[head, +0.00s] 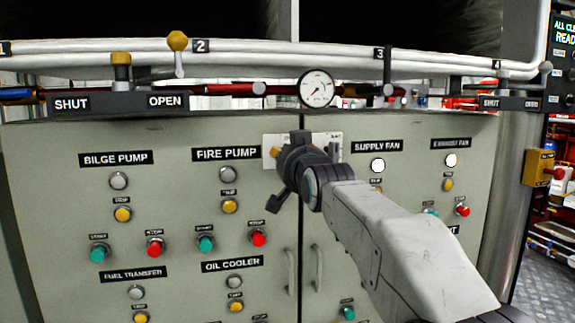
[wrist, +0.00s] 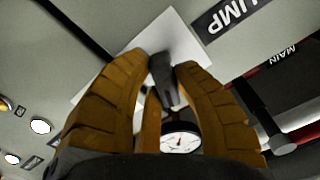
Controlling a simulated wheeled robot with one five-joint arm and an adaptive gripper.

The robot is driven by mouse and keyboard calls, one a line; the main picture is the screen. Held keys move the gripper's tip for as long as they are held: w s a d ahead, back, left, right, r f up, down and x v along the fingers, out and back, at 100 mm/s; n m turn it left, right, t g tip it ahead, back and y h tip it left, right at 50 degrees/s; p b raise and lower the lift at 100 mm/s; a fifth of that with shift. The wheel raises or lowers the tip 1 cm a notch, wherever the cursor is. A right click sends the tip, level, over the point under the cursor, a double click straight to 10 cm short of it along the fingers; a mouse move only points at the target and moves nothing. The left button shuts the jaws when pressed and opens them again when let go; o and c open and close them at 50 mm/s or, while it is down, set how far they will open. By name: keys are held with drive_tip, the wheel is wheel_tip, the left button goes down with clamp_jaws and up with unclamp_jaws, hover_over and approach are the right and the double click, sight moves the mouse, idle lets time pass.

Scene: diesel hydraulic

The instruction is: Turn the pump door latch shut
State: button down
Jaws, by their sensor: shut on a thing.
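The pump door latch (wrist: 164,76) is a dark grey handle on a white plate (wrist: 133,58) in the wrist view. In the head view my gripper (head: 280,165) is at the white plate (head: 329,146) near the top of the seam between the cabinet doors. There my gripper hides the latch, and most of the plate's lettering is covered or too small to read. I cannot tell how far the latch is turned.
The cabinet doors (head: 180,135) carry several buttons and labels, with two vertical handles (head: 291,272) beside the seam. A round gauge (head: 317,90) and a SHUT/OPEN bar (head: 118,103) with a yellow-topped lever (head: 121,62) are above. A yellow box (head: 538,168) is at right.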

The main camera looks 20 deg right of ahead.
drive_tip(key=n, duration=0.4)
drive_tip(key=shift+r+n, duration=0.2)
drive_tip(key=shift+n, duration=0.2)
idle(0.4)
drive_tip(key=c, duration=0.9)
unclamp_jaws()
drive_tip(key=shift+a, duration=0.1)
drive_tip(key=shift+c, duration=0.2)
drive_tip(key=shift+f, duration=0.1)
drive_tip(key=s, duration=1.2)
drive_tip(key=s+b, duration=0.2)
drive_tip(key=s, duration=0.6)
drive_tip(key=shift+b, duration=0.35)
